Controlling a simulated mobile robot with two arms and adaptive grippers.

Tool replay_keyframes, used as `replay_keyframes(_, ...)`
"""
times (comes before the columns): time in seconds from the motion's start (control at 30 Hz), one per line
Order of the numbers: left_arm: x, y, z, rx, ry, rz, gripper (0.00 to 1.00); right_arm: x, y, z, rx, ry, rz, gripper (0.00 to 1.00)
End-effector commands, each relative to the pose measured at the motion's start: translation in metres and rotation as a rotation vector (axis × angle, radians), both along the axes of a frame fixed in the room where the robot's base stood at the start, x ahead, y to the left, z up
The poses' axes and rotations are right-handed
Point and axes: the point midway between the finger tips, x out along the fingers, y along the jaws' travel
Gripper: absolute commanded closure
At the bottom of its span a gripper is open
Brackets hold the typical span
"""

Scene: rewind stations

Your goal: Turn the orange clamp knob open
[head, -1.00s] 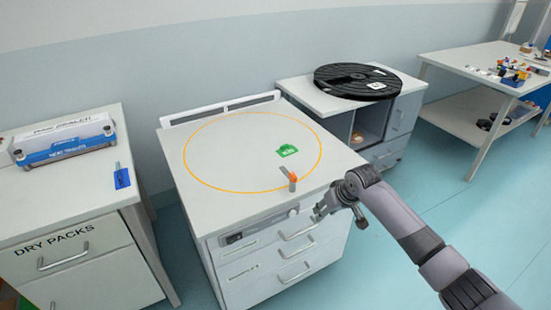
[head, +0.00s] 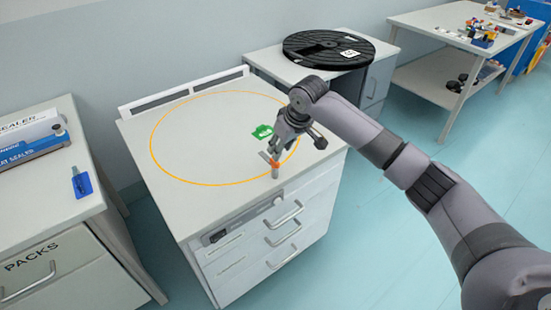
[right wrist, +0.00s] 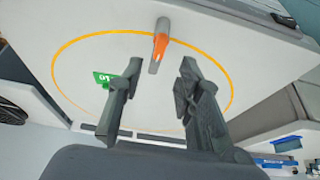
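In the right wrist view the orange knob (right wrist: 160,46) shows at the top centre, beyond the fingertips. My right gripper (head: 280,147) is just above and behind the knob in the head view. In the right wrist view the right gripper's fingers (right wrist: 157,68) are apart with nothing between them. Whether a finger touches the knob I cannot tell. My left gripper is not in view.
A green tag (head: 262,131) lies on the cabinet top inside an orange ring line (head: 152,150). A black reel (head: 327,48) lies on a cabinet behind. A blue-handled tool (head: 81,184) lies on the left cabinet. Much of the ringed top is clear.

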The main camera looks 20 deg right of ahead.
Motion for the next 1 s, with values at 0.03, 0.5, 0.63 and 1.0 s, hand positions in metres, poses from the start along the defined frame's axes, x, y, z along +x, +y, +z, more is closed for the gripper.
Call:
replay_keyframes(0.03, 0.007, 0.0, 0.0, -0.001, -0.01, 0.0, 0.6, 0.004, 0.002, -0.012, 0.0, 0.003, 0.0, 0.68)
replay_keyframes(0.5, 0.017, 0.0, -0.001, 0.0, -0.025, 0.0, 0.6, 0.026, 0.009, -0.066, -0.001, -0.001, 0.0, 0.68)
replay_keyframes(0.63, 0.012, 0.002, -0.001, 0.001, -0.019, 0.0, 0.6, 0.026, 0.009, -0.067, -0.001, -0.001, 0.001, 0.68)
replay_keyframes(1.0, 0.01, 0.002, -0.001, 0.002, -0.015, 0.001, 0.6, 0.026, 0.009, -0.067, -0.001, -0.001, 0.001, 0.82)
